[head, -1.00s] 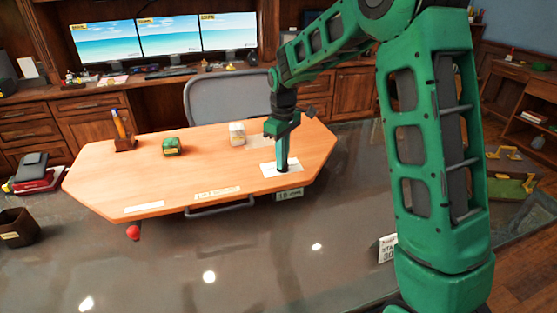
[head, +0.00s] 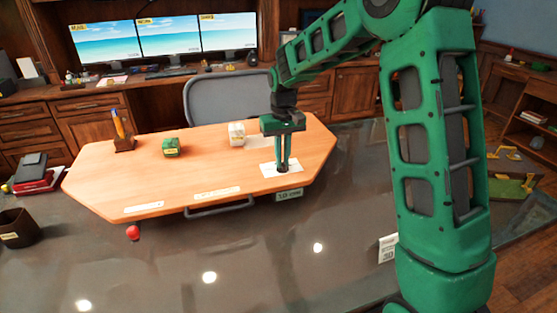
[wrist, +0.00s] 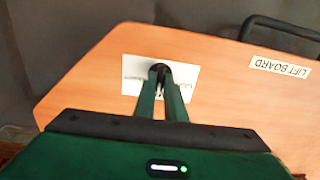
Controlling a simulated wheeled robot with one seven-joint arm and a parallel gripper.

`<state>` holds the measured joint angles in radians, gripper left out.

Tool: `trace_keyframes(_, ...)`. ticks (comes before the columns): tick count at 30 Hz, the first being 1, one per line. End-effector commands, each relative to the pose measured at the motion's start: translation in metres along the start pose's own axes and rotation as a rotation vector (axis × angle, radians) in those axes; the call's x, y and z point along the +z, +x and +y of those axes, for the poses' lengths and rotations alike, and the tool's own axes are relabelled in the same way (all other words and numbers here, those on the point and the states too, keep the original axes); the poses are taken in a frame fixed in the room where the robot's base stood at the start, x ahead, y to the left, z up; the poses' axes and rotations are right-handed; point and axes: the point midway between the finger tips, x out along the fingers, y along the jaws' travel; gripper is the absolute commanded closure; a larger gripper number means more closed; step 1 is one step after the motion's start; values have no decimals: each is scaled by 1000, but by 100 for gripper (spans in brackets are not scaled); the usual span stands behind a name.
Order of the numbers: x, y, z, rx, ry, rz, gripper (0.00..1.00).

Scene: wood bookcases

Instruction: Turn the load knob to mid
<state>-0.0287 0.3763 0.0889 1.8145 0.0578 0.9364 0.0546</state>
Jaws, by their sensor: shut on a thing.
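The load knob (head: 283,170) is a small dark knob on a white card (head: 295,168) near the right end of the orange wooden board. My gripper (head: 282,164) points straight down over the card, with its two green fingers shut on the knob. In the wrist view the knob's dark rounded top (wrist: 160,68) shows between the fingertips (wrist: 162,80). The white card (wrist: 132,72) lies around it. The fingers hide part of the card, and its print is too small to read. I cannot make out the knob's pointer or a mid mark.
The board (head: 205,170) has a black handle (head: 220,207) at its front edge. A white block (head: 237,134), a green block (head: 171,147) and a pen holder (head: 123,143) stand on it. A red ball (head: 133,232) is at its front left. A chair (head: 228,98) stands behind.

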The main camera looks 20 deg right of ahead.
Motion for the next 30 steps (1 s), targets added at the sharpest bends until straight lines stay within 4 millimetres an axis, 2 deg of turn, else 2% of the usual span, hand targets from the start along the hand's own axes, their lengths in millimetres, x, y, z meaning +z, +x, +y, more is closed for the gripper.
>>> trace_keyframes(13, 3, 2, 2, 3, 15, -10, 100)
trace_keyframes(14, 3, 2, 2, 3, 15, -10, 88)
trace_keyframes(16, 3, 2, 2, 2, 14, -9, 71)
trace_keyframes(26, 1, -1, 0, 1, 11, -4, 71)
trace_keyframes(30, 0, -14, 0, 1, 11, -1, 71)
